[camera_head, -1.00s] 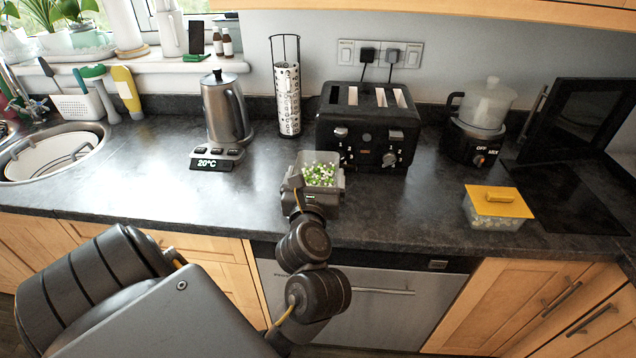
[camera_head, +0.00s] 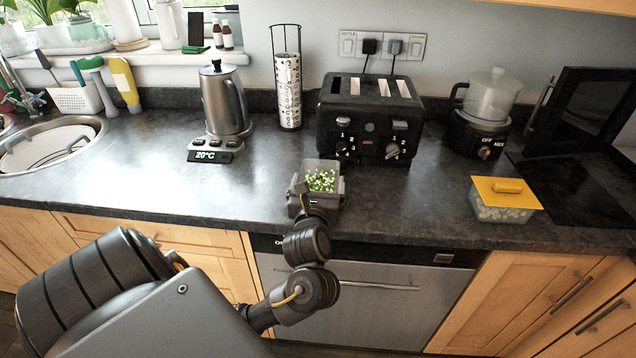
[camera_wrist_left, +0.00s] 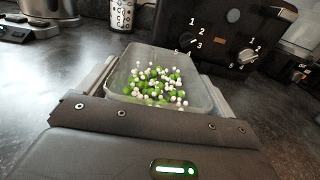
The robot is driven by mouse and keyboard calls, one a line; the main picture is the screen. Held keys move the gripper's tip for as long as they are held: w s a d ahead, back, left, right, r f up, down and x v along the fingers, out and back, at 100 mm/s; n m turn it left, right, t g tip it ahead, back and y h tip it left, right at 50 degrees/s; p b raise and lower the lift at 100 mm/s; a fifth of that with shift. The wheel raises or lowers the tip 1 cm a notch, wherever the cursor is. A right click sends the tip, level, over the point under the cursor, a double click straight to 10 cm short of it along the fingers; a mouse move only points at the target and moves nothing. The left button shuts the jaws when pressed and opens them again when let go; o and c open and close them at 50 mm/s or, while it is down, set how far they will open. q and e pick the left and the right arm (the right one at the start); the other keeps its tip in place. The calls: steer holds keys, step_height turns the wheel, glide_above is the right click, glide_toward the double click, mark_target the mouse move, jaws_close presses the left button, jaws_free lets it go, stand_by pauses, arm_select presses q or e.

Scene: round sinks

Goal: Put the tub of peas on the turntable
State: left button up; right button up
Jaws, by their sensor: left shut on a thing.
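The tub of peas (camera_head: 322,183) is a grey, see-through open tub with green and white bits in it. It is near the front of the counter, in front of the toaster. My left gripper (camera_head: 318,197) is shut on it, with a finger along each side. The tub also shows in the left wrist view (camera_wrist_left: 158,85), upright and close before the gripper body. I cannot tell whether its base touches the counter. I see no turntable that I can make out. My right gripper is not in view.
The black toaster (camera_head: 370,115) stands behind the tub and the kettle (camera_head: 225,100) behind left. A yellow-lidded tub (camera_head: 504,199) and a food processor (camera_head: 487,105) are to the right. A dark appliance with a handle (camera_head: 590,110) stands far right. The counter (camera_head: 410,200) is clear between tubs.

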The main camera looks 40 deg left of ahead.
arm_select(q)
steer(key=shift+d, duration=0.1)
steer(key=shift+f, duration=0.15)
steer(key=o, duration=1.1)
